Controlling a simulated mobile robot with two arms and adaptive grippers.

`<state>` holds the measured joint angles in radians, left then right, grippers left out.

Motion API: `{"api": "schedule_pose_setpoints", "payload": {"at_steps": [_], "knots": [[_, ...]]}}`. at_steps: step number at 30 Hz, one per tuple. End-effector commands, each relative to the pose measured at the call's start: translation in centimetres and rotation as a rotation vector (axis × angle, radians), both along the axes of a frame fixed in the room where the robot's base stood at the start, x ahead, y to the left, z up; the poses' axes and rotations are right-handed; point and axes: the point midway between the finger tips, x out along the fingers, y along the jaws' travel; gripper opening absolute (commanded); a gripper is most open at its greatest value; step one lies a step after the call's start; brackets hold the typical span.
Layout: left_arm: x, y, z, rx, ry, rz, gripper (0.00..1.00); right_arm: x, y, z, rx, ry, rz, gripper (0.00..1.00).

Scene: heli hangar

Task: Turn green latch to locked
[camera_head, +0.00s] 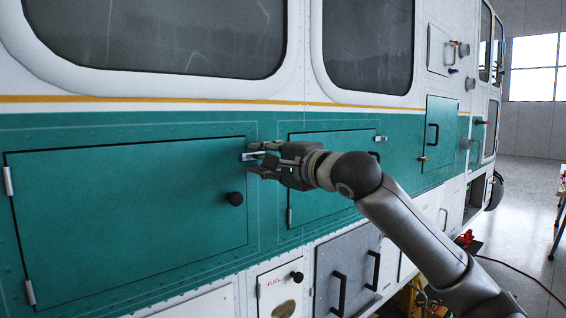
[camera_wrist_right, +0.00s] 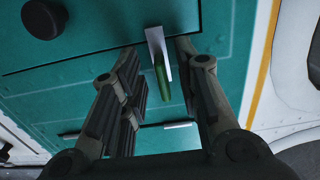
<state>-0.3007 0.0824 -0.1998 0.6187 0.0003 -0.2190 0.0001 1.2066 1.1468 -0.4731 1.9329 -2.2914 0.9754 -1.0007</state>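The green latch handle (camera_wrist_right: 161,80) hangs from a pale latch plate (camera_wrist_right: 156,38) at the edge of a large green door. In the head view the plate (camera_head: 252,156) shows at the door's upper right corner; the fingers largely hide the handle there. My right gripper (camera_head: 264,158) is at the latch, reaching in from the right. In the wrist view its fingers (camera_wrist_right: 158,62) are spread, one on each side of the handle, with gaps visible. I cannot tell whether either finger touches it. The large green door (camera_head: 120,215) looks shut. My left gripper is not in view.
A black knob (camera_head: 235,198) sits on the door below the latch. A second green panel (camera_head: 310,205) lies behind my right arm. Grey doors with black handles (camera_head: 340,290) are below. Open hangar floor (camera_head: 530,220) lies at the right.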

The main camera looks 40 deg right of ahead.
Motion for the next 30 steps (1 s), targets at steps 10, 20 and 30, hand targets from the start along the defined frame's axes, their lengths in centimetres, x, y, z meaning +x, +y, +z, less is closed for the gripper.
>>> {"api": "schedule_pose_setpoints", "payload": {"at_steps": [10, 20, 30], "knots": [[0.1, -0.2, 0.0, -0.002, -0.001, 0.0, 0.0, -5.5, -0.4, -0.1, -0.008, 0.002, -0.002, 0.3], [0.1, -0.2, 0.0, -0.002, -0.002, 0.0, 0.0, -8.9, -0.9, -0.1, -0.007, 0.001, -0.005, 0.3], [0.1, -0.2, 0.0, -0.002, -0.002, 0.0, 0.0, -10.7, -0.9, -0.1, -0.004, 0.002, -0.001, 0.3]]}}
